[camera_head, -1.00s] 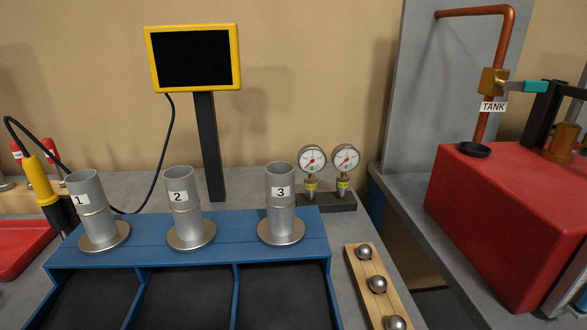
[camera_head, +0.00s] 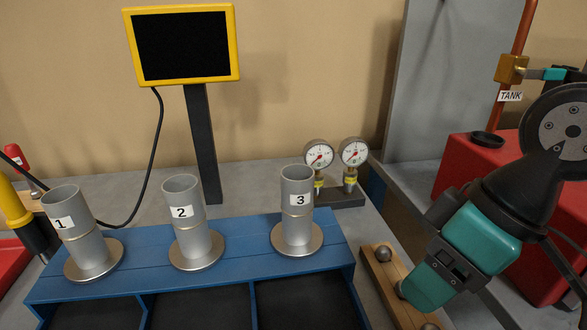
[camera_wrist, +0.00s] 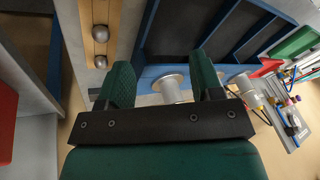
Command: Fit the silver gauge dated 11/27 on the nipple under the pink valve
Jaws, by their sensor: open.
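Two silver round gauges with white dials stand side by side in a dark block (camera_head: 350,197) at the back of the bench. The left gauge (camera_head: 318,155) and the right gauge (camera_head: 353,152) both have yellow tags on their stems, with writing too small to read. I cannot tell which is dated 11/27. My gripper (camera_wrist: 162,80) is open and empty in the wrist view, its two green fingers apart above the bench. In the head view my arm reaches down at the right, in front of and right of the gauges.
Three numbered metal cylinders stand on a blue rack (camera_head: 130,275); cylinder 3 (camera_head: 297,210) is close to the gauges. A wooden strip (camera_head: 378,272) holds steel balls beside my arm. A yellow-framed screen (camera_head: 181,45) stands behind. A red tank (camera_head: 462,165) is at right.

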